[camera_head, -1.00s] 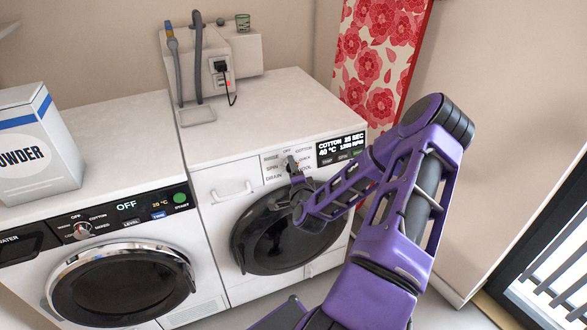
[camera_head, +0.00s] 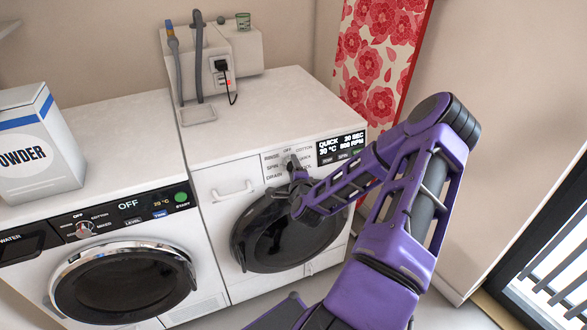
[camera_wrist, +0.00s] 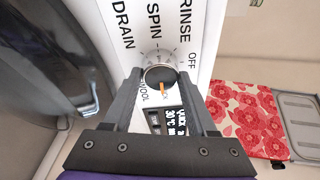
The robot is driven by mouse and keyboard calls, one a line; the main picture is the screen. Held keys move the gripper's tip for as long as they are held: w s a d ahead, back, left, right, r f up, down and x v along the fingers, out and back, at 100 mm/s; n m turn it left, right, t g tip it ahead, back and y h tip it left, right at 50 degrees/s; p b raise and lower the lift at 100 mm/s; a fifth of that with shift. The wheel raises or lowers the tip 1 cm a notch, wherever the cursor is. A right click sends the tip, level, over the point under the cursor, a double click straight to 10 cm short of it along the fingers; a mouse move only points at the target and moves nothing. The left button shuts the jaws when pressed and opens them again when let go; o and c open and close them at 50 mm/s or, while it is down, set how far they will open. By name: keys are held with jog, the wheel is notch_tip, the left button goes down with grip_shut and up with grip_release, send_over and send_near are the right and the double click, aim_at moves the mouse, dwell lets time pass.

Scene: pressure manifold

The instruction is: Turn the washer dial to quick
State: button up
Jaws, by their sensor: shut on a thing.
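The right washer's dial (camera_wrist: 158,75) is a round dark knob with a silver rim and an orange pointer mark. In the wrist view it sits between my gripper's (camera_wrist: 158,84) two dark fingers, which are shut on it. The orange mark points toward a label partly hidden by the gripper. In the head view my gripper (camera_head: 298,170) is at the dial on the washer's panel. The washer display (camera_head: 341,143) reads "QUICK", 30 °C, 30 sec and 800 rpm. The washer's dark round door (camera_head: 280,235) is closed below.
A second machine (camera_head: 120,215) stands at left; its display reads "OFF". A powder box (camera_head: 35,145) stands on it. A wall box with hoses and a plug (camera_head: 222,68) is behind.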

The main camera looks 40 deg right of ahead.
jog(key=o, duration=1.4)
jog(key=shift+c, duration=0.2)
jog(key=p+v, duration=0.6)
jog(key=v, duration=1.1)
jog(key=shift+s, duration=0.2)
jog(key=shift+a+r, duration=0.1)
jog(key=shift+a, duration=0.05)
